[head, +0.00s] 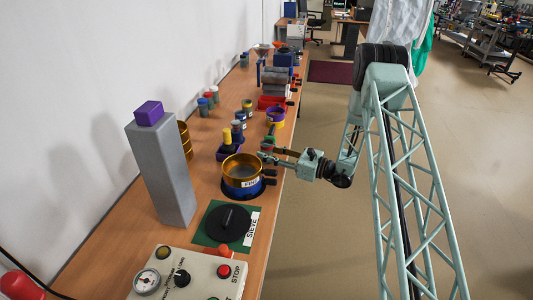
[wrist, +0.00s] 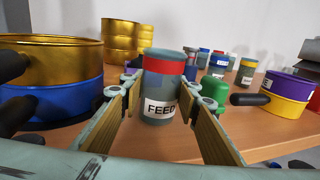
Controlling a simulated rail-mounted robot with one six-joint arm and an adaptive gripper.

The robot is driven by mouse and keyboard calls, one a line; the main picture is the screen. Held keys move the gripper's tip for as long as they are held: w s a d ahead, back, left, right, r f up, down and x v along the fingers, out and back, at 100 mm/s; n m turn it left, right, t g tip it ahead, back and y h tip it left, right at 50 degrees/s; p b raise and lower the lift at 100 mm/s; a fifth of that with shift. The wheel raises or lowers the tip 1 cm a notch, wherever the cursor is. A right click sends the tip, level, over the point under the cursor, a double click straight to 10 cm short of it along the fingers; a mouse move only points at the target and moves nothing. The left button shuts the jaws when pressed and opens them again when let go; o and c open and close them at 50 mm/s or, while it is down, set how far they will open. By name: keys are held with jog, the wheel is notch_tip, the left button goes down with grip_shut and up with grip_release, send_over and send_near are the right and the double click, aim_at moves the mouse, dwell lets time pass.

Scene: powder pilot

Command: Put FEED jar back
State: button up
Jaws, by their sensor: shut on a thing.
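The FEED jar (wrist: 162,88) is grey-blue with a red band near its top and a white FEED label facing the wrist camera. It stands upright between the two finger pads of my gripper (wrist: 164,98), which is shut on it. In the head view my gripper (head: 270,154) is near the right edge of the bench, just beyond the gold-and-blue sieve. The jar is hard to make out there. I cannot tell whether its base touches the bench.
The gold sieve (head: 243,168) on a blue pan stands close by on the near side. A purple holder (head: 229,151) with a yellow-topped item is to the left. A purple-and-yellow pan (wrist: 290,88) and a green object (wrist: 217,90) stand to the right in the wrist view.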

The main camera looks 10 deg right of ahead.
jog(key=shift+f, duration=0.1)
jog(key=o, duration=1.1)
jog(key=shift+s+d, duration=0.1)
jog(key=shift+d, duration=0.05)
jog(key=p+v, duration=0.1)
jog(key=v, duration=1)
jog(key=shift+s+d+p, duration=0.2)
jog(key=shift+s+p, duration=0.1)
jog(key=shift+p, duration=0.1)
